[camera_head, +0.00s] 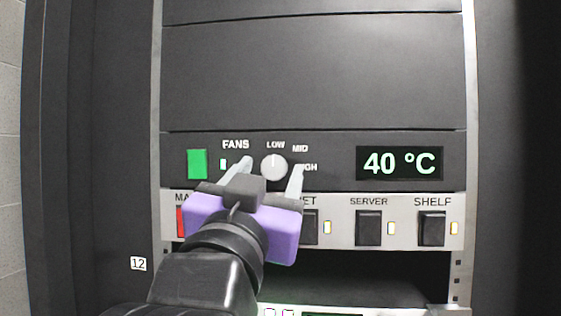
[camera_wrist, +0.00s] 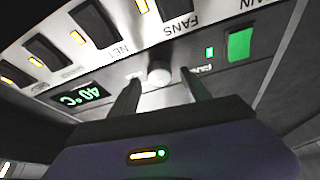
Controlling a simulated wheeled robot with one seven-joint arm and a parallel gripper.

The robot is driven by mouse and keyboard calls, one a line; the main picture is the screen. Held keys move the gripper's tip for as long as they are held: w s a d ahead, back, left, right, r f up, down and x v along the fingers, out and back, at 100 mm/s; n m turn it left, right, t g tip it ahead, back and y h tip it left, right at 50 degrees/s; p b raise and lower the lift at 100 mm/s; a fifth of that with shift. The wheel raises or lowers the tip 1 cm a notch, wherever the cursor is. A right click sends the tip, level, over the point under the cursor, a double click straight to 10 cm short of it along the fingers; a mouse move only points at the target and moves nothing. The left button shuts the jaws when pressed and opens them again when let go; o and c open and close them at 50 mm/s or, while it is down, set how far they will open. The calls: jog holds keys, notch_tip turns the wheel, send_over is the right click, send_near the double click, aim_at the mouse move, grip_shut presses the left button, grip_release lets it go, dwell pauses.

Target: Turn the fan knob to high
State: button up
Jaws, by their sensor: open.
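The fan knob (camera_head: 273,167) is a round light-grey dial on the dark fan panel, with LOW, MID and HIGH marked around its upper right. Its pointer line stands about straight up, near LOW. My gripper (camera_head: 270,172) is open in front of the panel, one finger left of the knob and one right of it in the picture. In the wrist view the knob (camera_wrist: 159,73) shows between and beyond the two fingertips of my gripper (camera_wrist: 161,78). I see no finger touching it. The right finger partly covers the HIGH label.
A green button (camera_head: 197,164) is left of the knob and a display (camera_head: 399,163) reading 40 °C is right. Below runs a light switch strip with a red switch (camera_head: 180,222), the SERVER switch (camera_head: 368,228) and the SHELF switch (camera_head: 432,228). A dark open slot (camera_head: 350,278) lies underneath.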

jog(key=shift+w+d+r, duration=0.1)
jog(key=shift+w+r, duration=0.1)
jog(key=shift+w, duration=0.35)
grip_shut()
